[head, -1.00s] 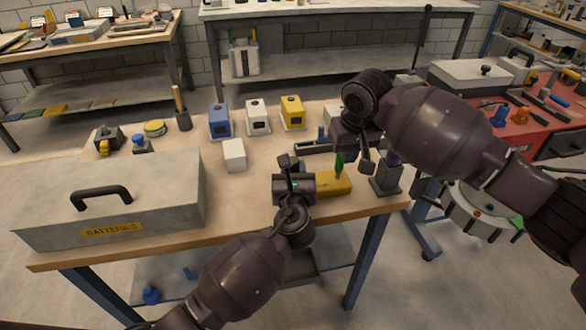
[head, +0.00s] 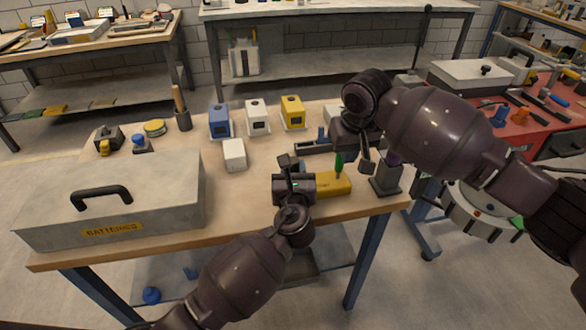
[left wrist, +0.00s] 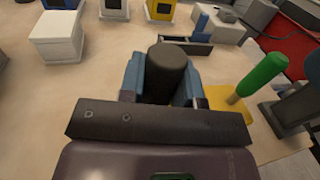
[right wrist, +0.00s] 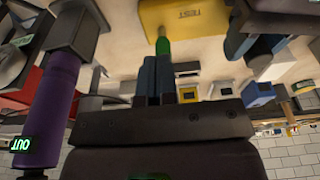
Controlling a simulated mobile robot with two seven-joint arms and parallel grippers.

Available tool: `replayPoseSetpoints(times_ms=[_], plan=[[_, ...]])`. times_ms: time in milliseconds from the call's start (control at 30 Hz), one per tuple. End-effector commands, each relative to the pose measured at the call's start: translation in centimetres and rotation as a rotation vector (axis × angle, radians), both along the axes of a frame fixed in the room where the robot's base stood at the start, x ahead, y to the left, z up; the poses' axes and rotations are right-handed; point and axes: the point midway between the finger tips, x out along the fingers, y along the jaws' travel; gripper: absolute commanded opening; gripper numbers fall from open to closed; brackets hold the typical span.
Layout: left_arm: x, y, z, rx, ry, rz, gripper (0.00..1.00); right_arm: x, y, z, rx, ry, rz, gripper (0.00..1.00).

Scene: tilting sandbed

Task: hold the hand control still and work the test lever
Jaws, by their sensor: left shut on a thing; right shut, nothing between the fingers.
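In the head view the left hand hides most of that grip. My right gripper (right wrist: 154,68) is shut and empty, its tips close to the green lever (right wrist: 163,46). I cannot tell whether they touch it. In the head view its fingertips are hidden behind its own hand.
A dark post with a purple handle (right wrist: 60,90) stands close to the right gripper. A white block (head: 235,155) and blue, white and yellow boxes (head: 292,112) stand behind. A grey battery case (head: 110,200) fills the bench's left. Bare bench lies between case and control.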

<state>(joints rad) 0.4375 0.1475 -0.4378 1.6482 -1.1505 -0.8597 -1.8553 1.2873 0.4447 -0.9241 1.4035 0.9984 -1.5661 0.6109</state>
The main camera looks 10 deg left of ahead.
Motion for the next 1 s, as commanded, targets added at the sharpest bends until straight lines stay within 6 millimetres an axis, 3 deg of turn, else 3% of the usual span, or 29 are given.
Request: replayPoseSetpoints(times_ms=[367,1000], plan=[[0.0,0.0,0.0,0.000,0.000,0.000,0.00,0.0,0.0,-0.3,0.000,0.001,0.000,0.00],[0.0,0.0,0.0,0.000,0.000,0.000,0.00,0.0,0.0,-2.8,0.000,0.001,0.000,0.00]])
